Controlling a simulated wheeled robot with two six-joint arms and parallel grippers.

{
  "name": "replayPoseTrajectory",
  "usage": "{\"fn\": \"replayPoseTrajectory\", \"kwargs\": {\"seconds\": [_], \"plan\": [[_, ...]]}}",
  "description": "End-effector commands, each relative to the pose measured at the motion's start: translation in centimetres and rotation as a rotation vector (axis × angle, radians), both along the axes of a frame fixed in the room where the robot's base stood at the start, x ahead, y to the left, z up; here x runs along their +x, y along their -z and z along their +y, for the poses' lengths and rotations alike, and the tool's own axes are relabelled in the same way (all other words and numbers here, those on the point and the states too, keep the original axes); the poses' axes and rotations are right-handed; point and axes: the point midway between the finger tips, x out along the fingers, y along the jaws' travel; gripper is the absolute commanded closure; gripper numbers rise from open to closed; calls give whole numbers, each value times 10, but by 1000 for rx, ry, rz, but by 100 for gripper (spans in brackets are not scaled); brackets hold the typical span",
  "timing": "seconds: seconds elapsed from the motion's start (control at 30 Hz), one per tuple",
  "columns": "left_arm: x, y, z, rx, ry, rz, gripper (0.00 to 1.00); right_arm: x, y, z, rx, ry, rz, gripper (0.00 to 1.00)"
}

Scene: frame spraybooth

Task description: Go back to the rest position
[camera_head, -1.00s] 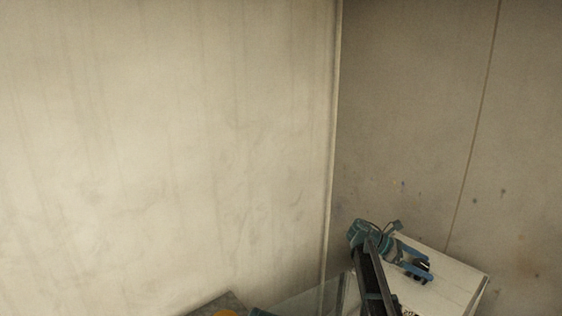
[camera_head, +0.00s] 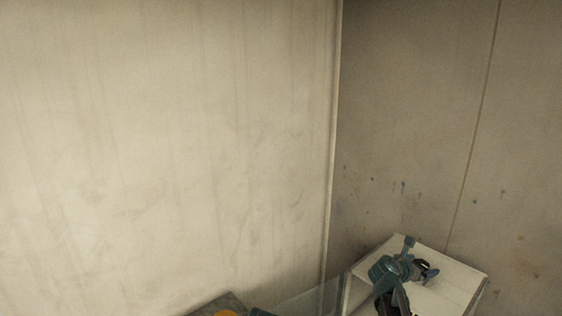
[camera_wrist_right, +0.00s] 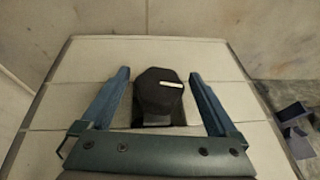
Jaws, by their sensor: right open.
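My right gripper (camera_wrist_right: 160,105) is open in the right wrist view, its two blue fingers spread on either side of a dark, many-sided object (camera_wrist_right: 160,92). I cannot tell whether the fingers touch it; a gap shows on each side. In the head view my right gripper (camera_head: 418,262) is over the pale box-like surface (camera_head: 450,290) at the lower right, and the dark object (camera_head: 424,268) shows only as a small patch beside it. My left gripper is not in view.
A pale wall (camera_head: 160,150) fills the left and a greyer, spotted wall (camera_head: 430,130) the right. A clear panel (camera_head: 312,298) stands at the bottom middle, near a grey item with an orange part (camera_head: 224,313).

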Motion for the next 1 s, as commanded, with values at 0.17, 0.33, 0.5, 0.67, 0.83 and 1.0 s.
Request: {"fn": "replayPoseTrajectory", "kwargs": {"seconds": [0.17,0.33,0.5,0.67,0.83,1.0], "plan": [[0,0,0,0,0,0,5,-2,0,-1,0,-94,0,5],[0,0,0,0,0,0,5,0,0,0,0,-144,0,5],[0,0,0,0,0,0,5,0,0,0,-1,-159,1,5],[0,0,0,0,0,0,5,0,0,0,0,-158,0,5],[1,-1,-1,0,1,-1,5,-2,-1,3,1,-160,0,5],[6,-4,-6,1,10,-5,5,-15,-4,17,9,-174,-6,5]]}}
